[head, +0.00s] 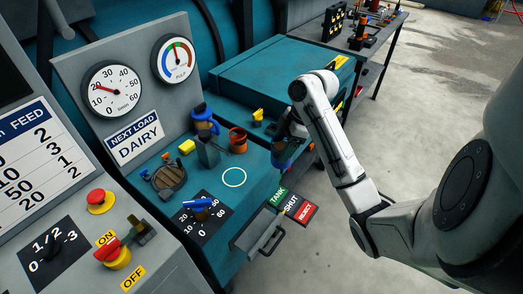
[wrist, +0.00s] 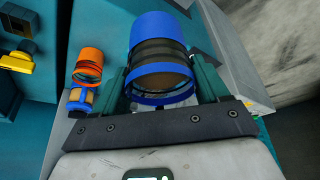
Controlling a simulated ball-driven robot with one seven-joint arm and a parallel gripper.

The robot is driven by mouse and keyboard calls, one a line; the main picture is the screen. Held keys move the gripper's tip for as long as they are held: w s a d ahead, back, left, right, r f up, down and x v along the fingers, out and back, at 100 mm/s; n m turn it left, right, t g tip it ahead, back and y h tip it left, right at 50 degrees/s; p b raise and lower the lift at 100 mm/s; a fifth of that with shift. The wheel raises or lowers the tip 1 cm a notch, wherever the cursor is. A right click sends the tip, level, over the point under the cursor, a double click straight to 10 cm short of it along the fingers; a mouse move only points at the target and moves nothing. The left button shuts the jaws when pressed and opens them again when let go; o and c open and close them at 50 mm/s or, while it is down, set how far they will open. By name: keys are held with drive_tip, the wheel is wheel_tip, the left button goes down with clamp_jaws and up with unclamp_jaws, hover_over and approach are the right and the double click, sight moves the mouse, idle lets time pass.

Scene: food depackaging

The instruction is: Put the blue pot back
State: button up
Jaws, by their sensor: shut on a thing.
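The blue pot (head: 282,160) is in my gripper (head: 287,143), at the right edge of the teal worktop in the head view. In the wrist view the blue pot (wrist: 158,32) lies between the two fingers, with blue ends and a dark, see-through middle band. My gripper is shut on it. The head view does not show clearly whether the pot touches the worktop.
An orange pot (head: 238,141) stands left of my gripper. A blue-topped container (head: 203,119) and a grey block (head: 208,152) stand further left.

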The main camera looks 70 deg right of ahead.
drive_tip(key=shift+w+d+f+b, duration=0.1)
drive_tip(key=shift+w+d+f, duration=0.35)
drive_tip(key=shift+w, duration=0.2)
drive_tip(key=shift+w+d+f+b, duration=0.15)
drive_tip(key=shift+w+d+f, duration=0.15)
drive_tip(key=shift+w+d, duration=0.35)
drive_tip(key=shift+w+d+f+b, duration=0.1)
drive_tip(key=shift+w+d+f, duration=0.3)
drive_tip(key=shift+w, duration=0.3)
drive_tip(key=shift+w+d+f+b, duration=0.7)
drive_tip(key=shift+w+d+f, duration=0.15)
drive_tip(key=shift+f, duration=0.8)
drive_tip(key=shift+w+d+f+b, duration=0.7)
drive_tip(key=shift+w+f, duration=0.3)
drive_tip(key=shift+f, duration=0.7)
drive_tip(key=shift+w+d+f+b, duration=0.65)
drive_tip(key=shift+w+d+f, duration=0.25)
drive_tip(key=shift+f, duration=0.75)
drive_tip(key=shift+f, duration=0.1)
drive_tip(key=shift+f, duration=0.1)
drive_tip(key=o, duration=1.1)
drive_tip(key=shift+o, duration=0.2)
